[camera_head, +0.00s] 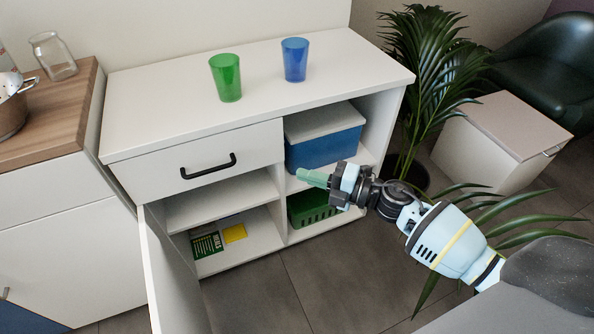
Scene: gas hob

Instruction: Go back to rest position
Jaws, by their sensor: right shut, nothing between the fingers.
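My right gripper (316,178) shows at the centre right, its arm coming in from the lower right. It is shut and empty, pointing left in front of the cabinet's open shelves. My left gripper is not in view. The white cabinet (190,95) stands ahead, with a green cup (226,78) and a blue cup (295,60) upright on its top.
The cabinet door (168,270) stands open at the lower left, below a shut drawer (215,155). Shelves hold a blue box (325,145), a green basket (307,208) and a book (207,245). A plant (428,75) and white bin (500,140) stand right.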

